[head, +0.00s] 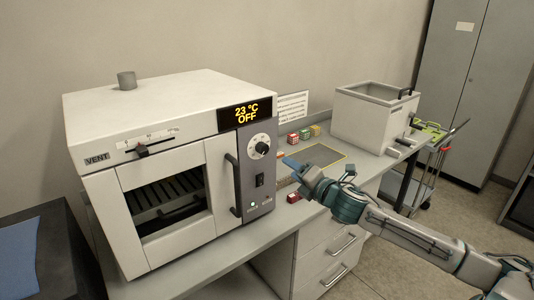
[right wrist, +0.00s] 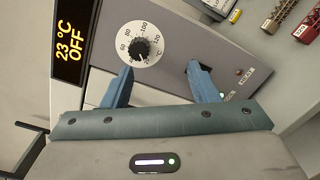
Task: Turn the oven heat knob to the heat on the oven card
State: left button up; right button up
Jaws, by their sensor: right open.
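The oven (head: 160,165) is a white box with a grey control panel. Its display (head: 247,114) reads 23 °C OFF. The heat knob (head: 260,148) is black on a round white dial; it shows larger in the right wrist view (right wrist: 139,48), where its exact pointer setting is hard to tell. My right gripper (head: 289,162) is open and empty, just right of the panel. In the right wrist view its blue fingers (right wrist: 159,70) are spread, with the knob beyond the left fingertip, not between them. A white card (head: 293,107) with unreadable print stands behind the oven. My left gripper is out of view.
A black rocker switch (head: 259,181) and a green light sit below the knob. The oven door handle (head: 234,184) sticks out left of the panel. Small coloured blocks (head: 304,135) and a red one (head: 294,197) lie on the bench. A white bath (head: 372,118) stands farther right.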

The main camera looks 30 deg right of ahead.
aim_at(265, 150)
jog(key=shift+n+y, duration=0.3)
jog(key=shift+n, duration=0.3)
jog(key=w+a+r+p, duration=0.1)
jog(key=w, duration=0.2)
jog(key=w+p, duration=0.1)
jog(key=w, duration=0.2)
jog(key=w+a+r+p, duration=0.1)
jog(key=w, duration=0.2)
jog(key=shift+a+r+p, duration=0.3)
jog(key=shift+w+f, duration=0.1)
jog(key=shift+w, duration=0.45)
jog(key=shift+c, duration=0.4)
jog(key=c, duration=0.9)
